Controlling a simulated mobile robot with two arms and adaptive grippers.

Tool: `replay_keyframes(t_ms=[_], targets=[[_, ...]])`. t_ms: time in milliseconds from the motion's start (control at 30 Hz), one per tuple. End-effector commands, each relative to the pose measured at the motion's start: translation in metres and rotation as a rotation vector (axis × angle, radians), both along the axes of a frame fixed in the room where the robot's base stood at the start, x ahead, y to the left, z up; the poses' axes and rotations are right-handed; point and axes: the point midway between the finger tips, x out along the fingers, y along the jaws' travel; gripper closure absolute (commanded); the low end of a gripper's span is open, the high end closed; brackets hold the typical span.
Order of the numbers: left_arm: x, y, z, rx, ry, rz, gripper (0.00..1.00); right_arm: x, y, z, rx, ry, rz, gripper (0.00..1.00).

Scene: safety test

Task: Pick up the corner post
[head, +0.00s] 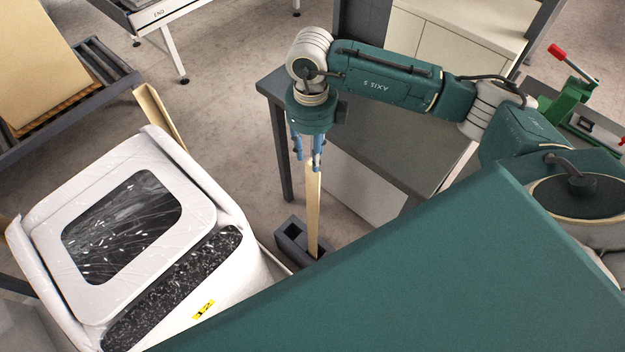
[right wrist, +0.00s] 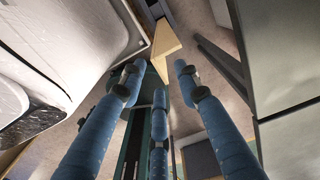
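A pale tan corner post (head: 313,212) stands upright in a dark grey slotted holder (head: 290,243) on the floor. My right gripper (head: 307,152) points down over the post's upper end, its blue fingers spread apart. One finger covers part of the post's top in the head view. In the right wrist view the post (right wrist: 166,42) shows beyond the spread blue fingers (right wrist: 158,78), and no finger is seen closed on it. Whether any finger touches it I cannot tell. My left gripper is not in view.
A white wrapped appliance (head: 215,220) stands left of the holder. Another tan post (head: 158,115) is behind it. A dark grey table (head: 385,155) stands right of the gripper. A large tan box (head: 35,60) sits at the far left. Bare floor (head: 230,70) lies behind.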

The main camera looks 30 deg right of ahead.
Motion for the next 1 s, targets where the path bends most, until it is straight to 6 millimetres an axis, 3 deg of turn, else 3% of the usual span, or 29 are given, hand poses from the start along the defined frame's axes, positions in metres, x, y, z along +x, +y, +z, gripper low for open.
replay_keyframes(t_ms=[167, 333, 500, 733, 767, 900, 1000], targets=[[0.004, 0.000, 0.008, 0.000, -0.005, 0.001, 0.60, -0.002, 0.002, -0.011, 0.001, 0.003, 0.000, 0.68], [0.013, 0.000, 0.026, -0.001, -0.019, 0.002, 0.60, -0.006, 0.007, -0.035, 0.002, 0.005, 0.001, 0.68], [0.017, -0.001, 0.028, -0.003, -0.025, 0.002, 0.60, -0.004, 0.006, -0.055, 0.002, 0.001, 0.000, 0.68], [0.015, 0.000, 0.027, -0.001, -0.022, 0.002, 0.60, -0.004, 0.006, -0.058, 0.003, -0.001, 0.001, 0.68], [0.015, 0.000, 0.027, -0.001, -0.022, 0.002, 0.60, -0.004, 0.006, -0.058, 0.003, -0.001, 0.001, 0.70], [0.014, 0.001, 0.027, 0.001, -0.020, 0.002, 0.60, -0.004, 0.006, -0.058, 0.003, -0.001, 0.001, 0.98], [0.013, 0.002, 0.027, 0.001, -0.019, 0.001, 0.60, -0.004, 0.006, -0.058, 0.003, -0.001, 0.001, 1.00]])
